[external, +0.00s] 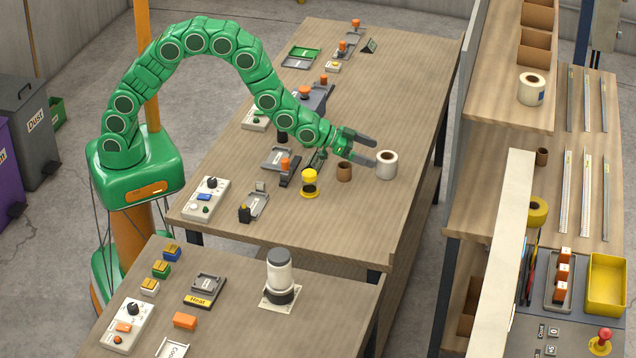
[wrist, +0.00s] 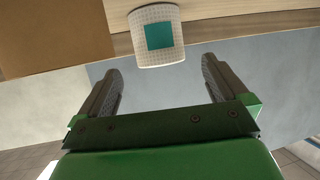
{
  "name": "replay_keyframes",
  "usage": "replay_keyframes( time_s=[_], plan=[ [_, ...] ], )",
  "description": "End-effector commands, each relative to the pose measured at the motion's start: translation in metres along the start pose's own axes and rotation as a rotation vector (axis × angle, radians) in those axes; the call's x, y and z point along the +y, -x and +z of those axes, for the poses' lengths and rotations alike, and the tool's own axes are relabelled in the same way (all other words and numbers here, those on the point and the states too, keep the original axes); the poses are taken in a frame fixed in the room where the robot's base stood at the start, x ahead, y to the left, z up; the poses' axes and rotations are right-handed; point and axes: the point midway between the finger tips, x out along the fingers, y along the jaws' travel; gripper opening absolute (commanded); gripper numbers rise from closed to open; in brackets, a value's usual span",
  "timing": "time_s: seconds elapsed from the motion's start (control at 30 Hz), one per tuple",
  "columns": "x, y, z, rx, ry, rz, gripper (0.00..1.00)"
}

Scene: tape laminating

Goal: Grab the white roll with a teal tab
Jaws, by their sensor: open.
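A white roll (external: 386,165) stands upright on the wooden table, just beyond my fingertips. In the wrist view the white roll (wrist: 174,52) is at the top centre with a square teal tab (wrist: 159,35) on its side. The tab cannot be seen on this roll in the external view. My gripper (external: 369,150) is open and empty, its fingers low over the table and pointing at the roll. In the wrist view the gripper (wrist: 162,75) has its fingers spread, with the roll ahead of the gap, not between them.
A brown roll (external: 344,172) stands close beside my gripper; a large brown surface (wrist: 55,38) fills the wrist view's upper left. A yellow-and-black item (external: 310,184) stands near it. Another white roll (external: 531,89) with a bluish mark is on the shelf at right.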

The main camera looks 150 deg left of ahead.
Motion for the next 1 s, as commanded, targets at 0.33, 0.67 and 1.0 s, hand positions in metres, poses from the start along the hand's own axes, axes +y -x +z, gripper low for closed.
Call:
replay_keyframes(
  time_s=[0.33, 0.67, 1.0],
  plan=[
    [0.000, -0.018, -0.002, 0.001, 0.000, 0.000, 1.00],
    [0.000, -0.047, -0.003, 0.001, -0.002, 0.001, 1.00],
    [-0.001, -0.066, -0.003, -0.001, 0.000, 0.000, 1.00]
  ],
)
